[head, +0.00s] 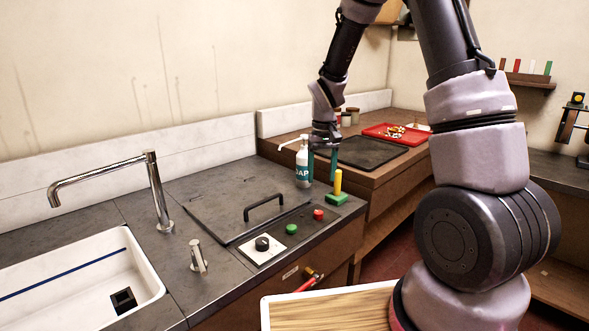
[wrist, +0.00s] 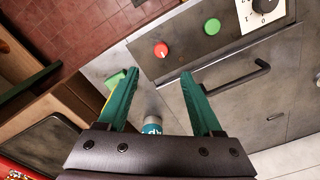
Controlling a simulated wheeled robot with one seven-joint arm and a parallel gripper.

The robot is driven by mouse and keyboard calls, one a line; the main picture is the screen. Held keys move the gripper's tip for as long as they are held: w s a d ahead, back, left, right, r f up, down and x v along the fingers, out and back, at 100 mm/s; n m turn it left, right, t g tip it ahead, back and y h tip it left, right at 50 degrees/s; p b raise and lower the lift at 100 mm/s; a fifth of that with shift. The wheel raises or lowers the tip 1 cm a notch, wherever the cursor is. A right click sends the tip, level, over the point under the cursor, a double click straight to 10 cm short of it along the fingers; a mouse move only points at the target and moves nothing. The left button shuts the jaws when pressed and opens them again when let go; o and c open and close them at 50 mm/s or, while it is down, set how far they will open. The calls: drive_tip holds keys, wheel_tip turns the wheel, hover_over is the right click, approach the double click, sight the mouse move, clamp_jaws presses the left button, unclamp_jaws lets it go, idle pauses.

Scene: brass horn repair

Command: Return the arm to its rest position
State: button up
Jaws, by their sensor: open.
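My gripper (head: 322,166) hangs down over the worktop in the head view, with its two green fingers apart. The wrist view shows the same open gripper (wrist: 159,74), with nothing clamped in it. A white soap bottle (head: 303,169) with a teal label stands upright right beside the fingers, on their left in the head view. Part of the bottle (wrist: 153,126) shows between the fingers near the palm in the wrist view. I cannot tell whether they touch. My arm reaches out from the right side of the head view.
A yellow-handled green block (head: 337,190) stands close to the gripper. A lidded panel with a black handle (head: 264,207), a red button (head: 319,214) and a green button (head: 291,229) lie in front.

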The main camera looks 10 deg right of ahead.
drive_tip(key=s+d+r+m+t, duration=0.1)
drive_tip(key=s+r, duration=0.1)
drive_tip(key=r, duration=0.4)
drive_tip(key=s+d+r+t+y, duration=0.1)
drive_tip(key=s+r, duration=0.2)
drive_tip(key=r, duration=0.2)
drive_tip(key=s+d+r+m+t, duration=0.1)
drive_tip(key=s+r, duration=0.1)
drive_tip(key=r, duration=0.4)
drive_tip(key=s+d+r+m+t, duration=0.1)
drive_tip(key=s+r+t, duration=0.1)
drive_tip(key=s+r, duration=0.2)
drive_tip(key=s+d+r+m+t+y, duration=0.1)
drive_tip(key=s+r, duration=0.4)
drive_tip(key=s, duration=0.6)
drive_tip(key=shift+d+r+m+t, duration=0.2)
drive_tip(key=shift+d+m+t, duration=0.1)
drive_tip(key=shift+t, duration=0.2)
